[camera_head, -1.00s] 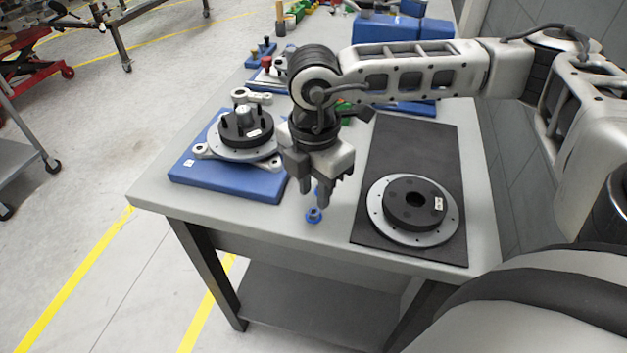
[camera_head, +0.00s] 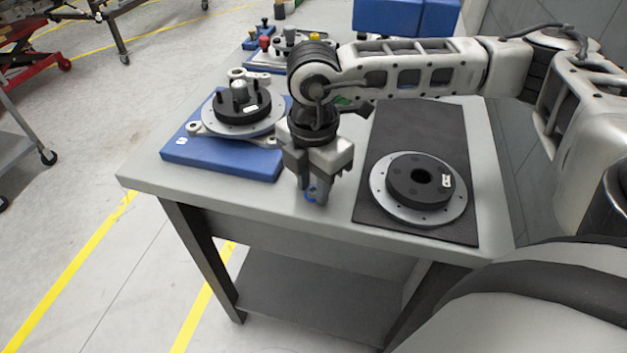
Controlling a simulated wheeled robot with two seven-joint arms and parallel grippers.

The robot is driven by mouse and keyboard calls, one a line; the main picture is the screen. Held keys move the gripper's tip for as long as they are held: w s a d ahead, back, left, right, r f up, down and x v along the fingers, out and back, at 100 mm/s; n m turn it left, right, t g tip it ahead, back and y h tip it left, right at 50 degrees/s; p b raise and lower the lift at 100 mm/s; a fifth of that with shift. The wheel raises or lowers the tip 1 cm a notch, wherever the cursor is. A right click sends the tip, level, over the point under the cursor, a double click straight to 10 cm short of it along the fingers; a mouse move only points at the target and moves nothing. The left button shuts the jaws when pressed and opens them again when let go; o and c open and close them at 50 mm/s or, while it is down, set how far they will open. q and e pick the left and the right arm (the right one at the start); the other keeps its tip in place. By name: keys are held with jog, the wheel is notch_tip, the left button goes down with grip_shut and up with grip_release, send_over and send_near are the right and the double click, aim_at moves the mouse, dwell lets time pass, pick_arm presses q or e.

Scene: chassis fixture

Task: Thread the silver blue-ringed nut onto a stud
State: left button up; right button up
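My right gripper (camera_head: 313,198) points down low over the front part of the table, between the blue fixture block and the dark mat. The blue-ringed nut (camera_head: 311,192) shows as a small blue patch between its fingers, which hide most of it. I cannot tell whether the fingers press on it. The hub (camera_head: 241,105) with dark upright studs and a silver centre sits on a grey round plate on the blue fixture block (camera_head: 220,158), left of my gripper and apart from it. My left gripper is not in view.
A dark ring on a silver disc (camera_head: 418,185) lies on the dark mat (camera_head: 425,120) at the right. Other small parts and a blue bin (camera_head: 405,18) stand at the back. The table's front edge (camera_head: 230,210) is close to my gripper.

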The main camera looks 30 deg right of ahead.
jog(key=shift+s+f, duration=0.25)
jog(key=shift+f, duration=0.1)
grip_shut()
jog(key=shift+w+r+p, duration=0.2)
jog(key=shift+r+p, duration=0.3)
jog(key=shift+r, duration=0.3)
jog(key=shift+r+p, duration=0.3)
jog(key=shift+r, duration=0.25)
